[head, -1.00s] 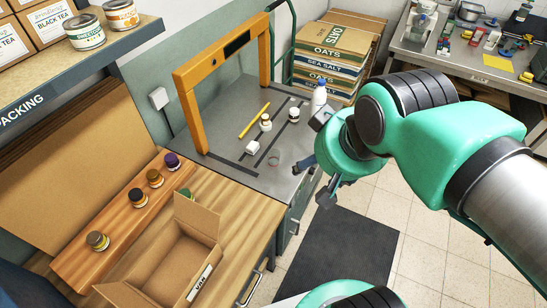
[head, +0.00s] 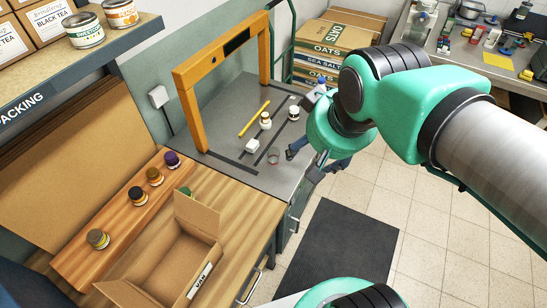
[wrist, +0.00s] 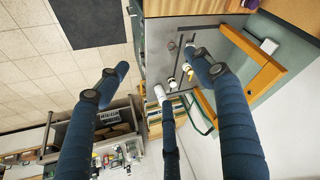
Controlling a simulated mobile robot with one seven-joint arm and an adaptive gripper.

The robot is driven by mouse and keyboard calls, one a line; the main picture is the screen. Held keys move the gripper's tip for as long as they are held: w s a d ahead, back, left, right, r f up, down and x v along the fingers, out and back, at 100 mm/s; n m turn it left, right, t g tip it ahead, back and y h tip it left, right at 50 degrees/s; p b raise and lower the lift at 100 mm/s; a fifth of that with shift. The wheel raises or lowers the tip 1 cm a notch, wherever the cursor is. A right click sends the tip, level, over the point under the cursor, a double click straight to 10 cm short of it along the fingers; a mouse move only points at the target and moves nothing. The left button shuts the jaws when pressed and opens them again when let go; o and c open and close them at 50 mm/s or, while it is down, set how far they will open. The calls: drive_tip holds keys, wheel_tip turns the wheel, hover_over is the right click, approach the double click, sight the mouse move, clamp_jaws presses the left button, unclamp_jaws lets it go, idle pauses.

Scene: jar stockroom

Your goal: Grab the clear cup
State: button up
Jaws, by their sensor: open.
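The small clear cup (head: 273,159) stands on the grey table near its front edge, on a dark line, and is hard to see. In the wrist view it seems to be the faint round shape (wrist: 171,46).
A white cube (head: 252,146), a yellow-labelled jar (head: 265,121), a white jar (head: 293,113) and a yellow stick (head: 254,118) lie near the cup. An orange arch (head: 190,105) spans the table. An open carton (head: 205,220) stands on the wooden bench, front left.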

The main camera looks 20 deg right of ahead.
drive_tip(key=w+d+f+m+g, duration=0.1)
drive_tip(key=w+f, duration=0.3)
drive_tip(key=w, duration=0.7)
drive_tip(key=w+f+m+g, duration=0.1)
drive_tip(key=w+f, duration=0.4)
drive_tip(key=w, duration=0.6)
drive_tip(key=w+f+m+g, duration=0.1)
drive_tip(key=w+f, duration=0.6)
drive_tip(key=f, duration=0.4)
drive_tip(key=w+d+f+m+g, duration=0.1)
drive_tip(key=w+f, duration=0.6)
drive_tip(key=f, duration=0.4)
drive_tip(key=shift+h, duration=0.3)
drive_tip(key=shift+f, duration=0.15)
drive_tip(key=shift+w+d+f+b, duration=0.1)
drive_tip(key=shift+w+f+b, duration=0.05)
drive_tip(key=shift+f, duration=1.25)
drive_tip(key=shift+w+d+f+b, duration=0.1)
drive_tip(key=shift+w+f+b, duration=0.1)
drive_tip(key=shift+f, duration=1.15)
drive_tip(key=shift+w+f+b, duration=0.1)
drive_tip(key=shift+w+f, duration=0.05)
drive_tip(key=shift+f, duration=1.25)
